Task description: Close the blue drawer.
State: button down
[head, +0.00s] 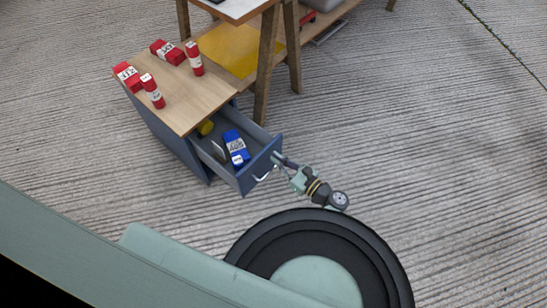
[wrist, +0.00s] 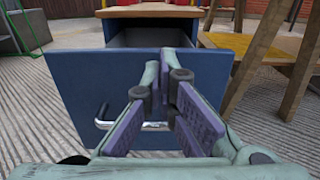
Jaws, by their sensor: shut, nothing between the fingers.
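The blue drawer (head: 262,165) is pulled out of a blue cabinet with a wooden top (head: 200,88). Inside the drawer lie a blue labelled bottle (head: 234,145) and a yellow item (head: 206,128). My gripper (head: 277,158) is at the drawer's front face, near its upper edge and just right of the silver handle (head: 263,175). In the wrist view the drawer front (wrist: 80,95) fills the middle, with the handle (wrist: 150,126) partly hidden behind my fingers. My gripper (wrist: 167,58) is shut and empty. I cannot tell whether the fingertips touch the drawer front.
A wooden trestle table (head: 270,50) with a yellow lower shelf (head: 229,50) stands close behind and right of the drawer. The ribbed concrete floor (head: 440,150) is clear to the right.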

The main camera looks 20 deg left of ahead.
jog(key=shift+x, duration=1)
jog(key=b+x, duration=0.5)
jog(key=x, duration=1.7)
jog(key=shift+b, duration=0.4)
jog(key=shift+f, duration=0.1)
